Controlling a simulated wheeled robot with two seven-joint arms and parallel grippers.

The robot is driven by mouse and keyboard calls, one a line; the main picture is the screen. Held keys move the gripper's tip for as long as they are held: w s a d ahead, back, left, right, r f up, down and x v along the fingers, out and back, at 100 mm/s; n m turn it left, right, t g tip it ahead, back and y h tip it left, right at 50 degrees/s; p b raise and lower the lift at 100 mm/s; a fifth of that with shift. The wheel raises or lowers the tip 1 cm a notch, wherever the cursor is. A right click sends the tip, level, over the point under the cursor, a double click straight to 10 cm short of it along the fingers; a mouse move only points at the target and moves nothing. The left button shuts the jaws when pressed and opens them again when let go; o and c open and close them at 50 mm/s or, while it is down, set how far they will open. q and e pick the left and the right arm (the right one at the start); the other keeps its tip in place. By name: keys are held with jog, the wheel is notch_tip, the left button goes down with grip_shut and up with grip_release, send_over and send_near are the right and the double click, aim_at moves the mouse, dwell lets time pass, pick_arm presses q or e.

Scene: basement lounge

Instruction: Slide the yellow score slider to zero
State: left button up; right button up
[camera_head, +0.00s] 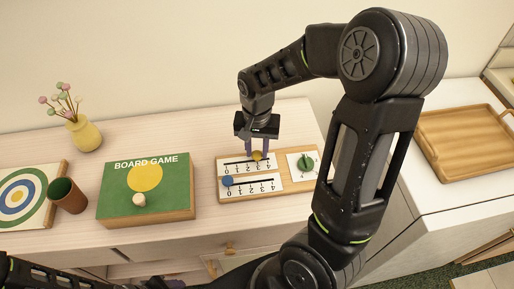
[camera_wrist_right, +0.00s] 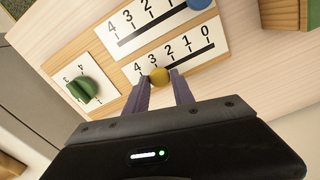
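The yellow score slider (camera_head: 257,156) is a round knob on the upper white scale of a wooden score board (camera_head: 291,184). It sits near the 3 mark, with 0 at the left end in the head view. In the right wrist view the yellow knob (camera_wrist_right: 160,77) lies between the fingertips of my right gripper (camera_wrist_right: 161,80). The fingers are apart, one on each side of the knob, with a small gap showing; contact is unclear. The right gripper (camera_head: 258,152) points down at the board in the head view. My left gripper is barely visible at the bottom edge.
A blue slider (camera_head: 228,181) sits near 0 on the lower scale, and a green dial (camera_head: 306,163) is to the right. A green board game box (camera_head: 116,189), brown cup (camera_head: 66,196), target board (camera_head: 38,207) and vase (camera_head: 84,134) stand left. A wooden tray (camera_head: 446,163) is at right.

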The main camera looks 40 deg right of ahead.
grip_shut()
dwell(0.9)
